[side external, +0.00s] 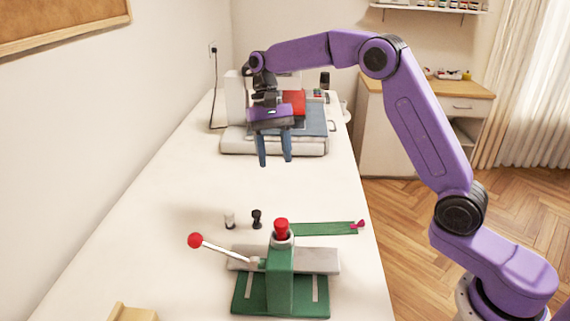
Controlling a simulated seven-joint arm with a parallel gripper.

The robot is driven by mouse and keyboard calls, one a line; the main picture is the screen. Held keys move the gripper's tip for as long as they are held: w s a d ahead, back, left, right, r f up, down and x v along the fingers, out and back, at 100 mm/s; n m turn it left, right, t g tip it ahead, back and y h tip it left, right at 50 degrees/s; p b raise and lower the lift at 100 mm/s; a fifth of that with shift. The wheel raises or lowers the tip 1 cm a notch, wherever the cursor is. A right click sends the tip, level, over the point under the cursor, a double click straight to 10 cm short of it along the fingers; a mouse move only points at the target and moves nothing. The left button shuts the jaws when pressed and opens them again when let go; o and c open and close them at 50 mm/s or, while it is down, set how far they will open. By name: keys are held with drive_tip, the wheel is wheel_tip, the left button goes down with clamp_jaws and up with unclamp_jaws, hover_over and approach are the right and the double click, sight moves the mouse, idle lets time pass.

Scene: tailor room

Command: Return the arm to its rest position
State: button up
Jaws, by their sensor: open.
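My purple arm reaches in from the right, over the white table (180,215). My gripper (275,162) hangs over the far part of the table with its two grey-blue fingers pointing down. The fingers are apart and nothing shows between them. In the picture the gripper overlaps the front of a white machine (235,145) with a blue flat surface (312,122). I cannot tell whether the fingers are in front of it or over it. A red block-like thing (294,98) shows just behind the gripper, partly hidden.
A green press (280,275) with a red-knobbed lever stands at the near end. Behind it are a white spool (230,221), a black spool (256,219) and a green strip (325,229). A wooden cabinet (440,95) stands back right.

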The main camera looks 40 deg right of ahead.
drive_tip(key=s+a+n+t+h, duration=0.2)
drive_tip(key=s+n, duration=0.6)
drive_tip(key=s, duration=0.9)
drive_tip(key=s+d+f+n+t, duration=0.1)
drive_tip(key=s+d+f+n, duration=0.1)
drive_tip(key=s, duration=0.6)
drive_tip(key=s+d+f+n+t, duration=0.1)
drive_tip(key=s+d+f+n, duration=0.1)
drive_tip(key=s+d+n, duration=0.3)
drive_tip(key=s+n, duration=0.2)
drive_tip(key=s, duration=0.2)
drive_tip(key=shift+s+y, duration=0.15)
drive_tip(key=shift+y, duration=0.25)
